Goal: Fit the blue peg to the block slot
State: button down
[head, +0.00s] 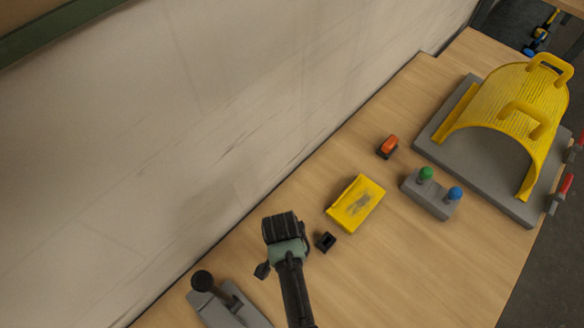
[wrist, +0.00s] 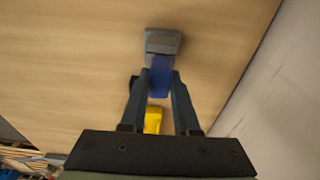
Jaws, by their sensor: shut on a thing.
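The blue peg (wrist: 161,77) shows in the wrist view between my two fingertips, and my gripper (wrist: 162,75) is shut on it. A grey piece (wrist: 163,41) shows just past the peg; I cannot tell if they are joined. In the head view my gripper (head: 285,228) is over the table, with its fingers and the peg hidden. A small black block (head: 325,242) with a dark opening, seemingly the slot, lies on the table just right of my gripper. In the wrist view the black block (wrist: 133,83) is partly hidden behind my left finger.
A yellow box (head: 356,203) lies beyond the black block. A grey base with green and blue knobs (head: 430,195), an orange-topped piece (head: 388,147) and a yellow guard (head: 515,105) stand farther right. A lever unit (head: 225,300) is lower left. The wall borders the table.

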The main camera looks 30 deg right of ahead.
jog(key=shift+f+b, duration=0.35)
jog(key=shift+f, duration=0.25)
jog(key=c, duration=0.6)
grip_release()
jog(key=shift+r, duration=0.1)
jog(key=r, duration=0.4)
jog(key=a+r, duration=0.1)
jog(key=r, duration=0.3)
jog(key=r+b, duration=0.1)
jog(key=r, duration=0.3)
jog(key=shift+s+a+r, duration=0.25)
jog(key=shift+r, duration=0.1)
